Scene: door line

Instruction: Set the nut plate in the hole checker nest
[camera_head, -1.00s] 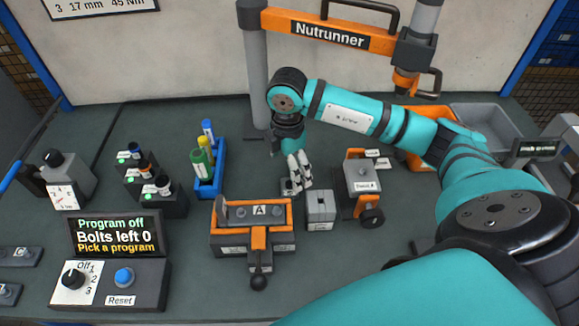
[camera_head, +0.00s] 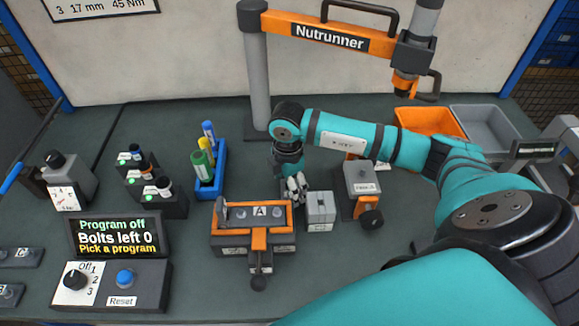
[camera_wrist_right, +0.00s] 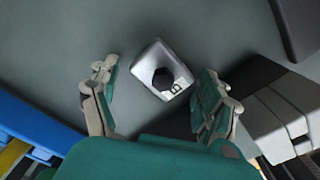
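The nut plate (camera_wrist_right: 149,64) is a small silver square with a dark six-sided piece on it and a letter B at one corner. It lies on the grey bench in the right wrist view. My right gripper (camera_wrist_right: 157,74) is open, one finger on each side of the plate, with a visible gap to both. In the head view my right gripper (camera_head: 296,188) is low over the bench and hides the plate. I cannot tell for sure which fixture is the hole checker nest; a small grey block (camera_head: 320,211) stands just right of the gripper. My left gripper is out of view.
An orange fixture marked A (camera_head: 258,240) stands left of the gripper. A grey unit with a black knob (camera_head: 362,178) stands to the right. A blue bolt holder (camera_head: 218,180) is behind left, and the nutrunner post (camera_head: 257,90) is behind.

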